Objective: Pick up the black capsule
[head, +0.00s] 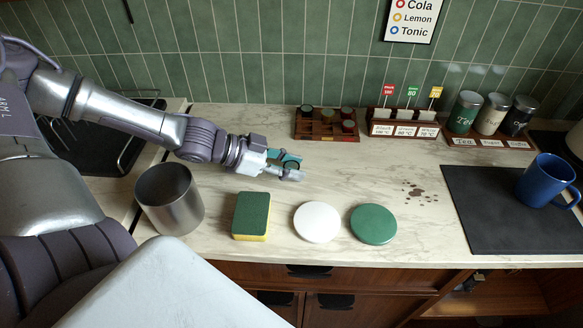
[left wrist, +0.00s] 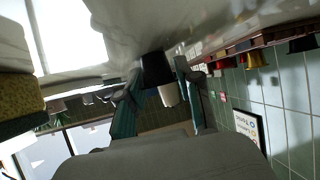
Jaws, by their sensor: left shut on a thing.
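My left gripper (head: 292,168) is low over the middle of the counter, between the capsule rack and the row of sponge and discs. In the left wrist view, which is tilted and nearly upside down, the black capsule (left wrist: 156,69) sits between the two fingers of my left gripper (left wrist: 158,80), which is shut on it. A pale piece shows just below it there; I cannot tell what it is. In the head view the fingers hide the capsule. My right gripper is not in view.
The wooden capsule rack (head: 327,138) stands behind the gripper, with several capsules in it. A steel cup (head: 169,200), a sponge (head: 251,215), a white disc (head: 317,222) and a green disc (head: 374,224) line the front. A blue mug (head: 546,182) stands on a dark mat (head: 480,215). Brown spots mark the counter.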

